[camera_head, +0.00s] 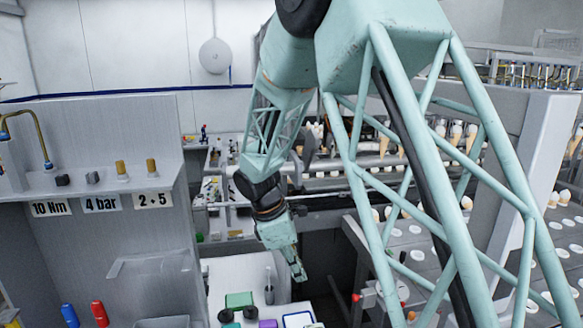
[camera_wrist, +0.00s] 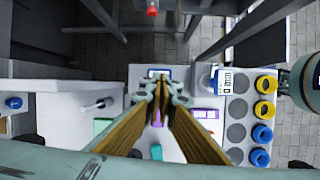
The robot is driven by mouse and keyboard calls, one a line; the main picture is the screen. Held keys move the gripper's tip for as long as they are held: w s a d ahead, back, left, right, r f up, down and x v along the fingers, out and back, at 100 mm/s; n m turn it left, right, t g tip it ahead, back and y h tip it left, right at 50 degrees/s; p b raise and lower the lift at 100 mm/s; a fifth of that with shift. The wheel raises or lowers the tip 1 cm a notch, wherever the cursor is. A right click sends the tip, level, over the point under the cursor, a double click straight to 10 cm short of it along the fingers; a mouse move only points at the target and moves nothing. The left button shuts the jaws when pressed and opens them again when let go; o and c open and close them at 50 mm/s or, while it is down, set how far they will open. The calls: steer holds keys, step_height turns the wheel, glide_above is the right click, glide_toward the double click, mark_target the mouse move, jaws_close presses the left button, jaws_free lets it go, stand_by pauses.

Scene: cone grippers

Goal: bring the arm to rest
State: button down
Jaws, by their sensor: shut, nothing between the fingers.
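My teal arm reaches down through the middle of the head view. My gripper (camera_head: 298,272) points down above a white work surface (camera_head: 230,272) and is shut with nothing in it. In the wrist view its long brown fingers (camera_wrist: 160,88) run together toward their tips, above the same surface. They appear apart from the objects below. The fingers hide part of the surface.
A green block (camera_head: 239,300) and a blue-edged tray (camera_head: 298,320) lie below. The wrist view shows a holder (camera_wrist: 237,131) with yellow and blue rings (camera_wrist: 265,109). A grey panel (camera_head: 110,130) stands left, a conveyor with cones (camera_head: 456,134) right.

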steer(key=s+d+r+m+y+b, duration=0.2)
steer(key=s+d+r+m+b, duration=0.2)
steer(key=s+d+r+m, duration=0.8)
steer(key=s+d+r+m+t+b, duration=0.1)
steer(key=s+d+r+m, duration=0.1)
steer(key=s, duration=0.8)
steer(key=s+d+r+m+t+y+b, duration=0.1)
steer(key=s+d+r+m, duration=0.1)
steer(key=s, duration=0.9)
steer(key=s+d+r+m+b, duration=0.2)
steer(key=s+m, duration=0.1)
steer(key=s, duration=0.7)
steer(key=shift+s+d+r+t+y, duration=0.3)
steer(key=shift+s+d+t, duration=0.1)
stand_by(1.8)
steer(key=shift+f, duration=0.15)
steer(key=shift+f+b, duration=1.8)
steer(key=shift+b, duration=0.1)
